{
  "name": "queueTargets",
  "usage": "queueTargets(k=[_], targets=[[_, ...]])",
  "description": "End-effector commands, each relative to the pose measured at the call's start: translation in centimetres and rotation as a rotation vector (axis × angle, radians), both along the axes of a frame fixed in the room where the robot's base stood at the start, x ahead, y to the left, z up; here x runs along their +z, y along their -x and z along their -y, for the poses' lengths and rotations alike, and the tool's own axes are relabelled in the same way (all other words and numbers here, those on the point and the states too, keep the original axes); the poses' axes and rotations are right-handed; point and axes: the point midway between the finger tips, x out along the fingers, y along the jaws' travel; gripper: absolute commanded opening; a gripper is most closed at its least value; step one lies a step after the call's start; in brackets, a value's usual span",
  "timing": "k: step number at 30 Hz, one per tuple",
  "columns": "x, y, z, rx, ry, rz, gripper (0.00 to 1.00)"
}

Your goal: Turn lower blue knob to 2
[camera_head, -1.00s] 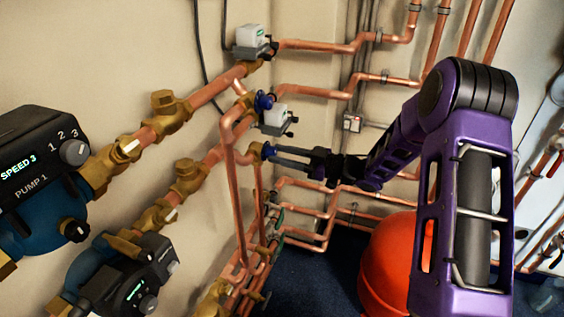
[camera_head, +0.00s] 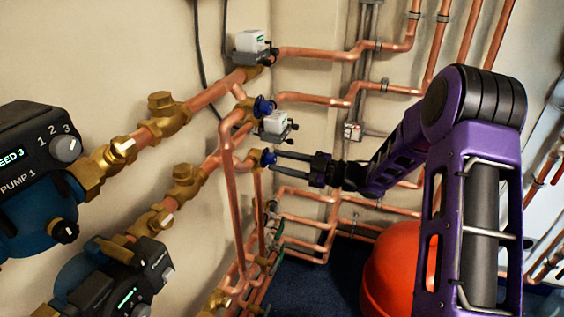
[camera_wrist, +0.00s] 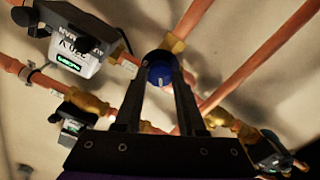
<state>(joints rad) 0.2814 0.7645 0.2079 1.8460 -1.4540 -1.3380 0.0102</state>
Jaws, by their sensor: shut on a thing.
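The lower blue knob (camera_head: 268,157) sits on a brass valve on the copper pipework, below a white valve actuator. In the wrist view the blue knob (camera_wrist: 159,72) shows between my fingertips, with a pale mark on its face. My gripper (camera_head: 276,159) reaches it from the right, and its two fingers are shut on the knob's sides. It also shows in the wrist view (camera_wrist: 158,80). The upper blue knob (camera_head: 263,106) sits higher on the pipework, clear of my gripper. I cannot read any number scale around the lower knob.
White actuators (camera_head: 250,42) (camera_head: 275,124) sit close above the knobs. Pump 1 (camera_head: 38,170) and a second pump (camera_head: 125,280) stand at the left. A red vessel (camera_head: 392,270) stands below my arm. Copper pipes (camera_head: 320,98) run along the back wall.

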Motion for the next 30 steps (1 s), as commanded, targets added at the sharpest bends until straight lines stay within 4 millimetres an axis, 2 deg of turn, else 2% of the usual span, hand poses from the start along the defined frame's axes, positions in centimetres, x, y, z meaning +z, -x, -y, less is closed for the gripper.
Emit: queueTargets(k=[2,3,7,16,20,23,30], targets=[[-0.1,0.0,0.1,-0.001,0.001,-0.002,0.0],[-0.1,0.0,0.1,-0.001,0.001,-0.002,0.46],[-0.1,0.0,0.1,-0.001,0.001,-0.002,0.69],[0.0,0.0,0.1,0.0,0.0,-0.001,0.69],[0.0,0.3,1.1,-0.003,0.0,-0.001,0.69],[0.0,0.9,2.7,-0.005,0.002,-0.002,0.69],[0.0,2.9,8.2,-0.005,0.002,-0.002,0.69]])
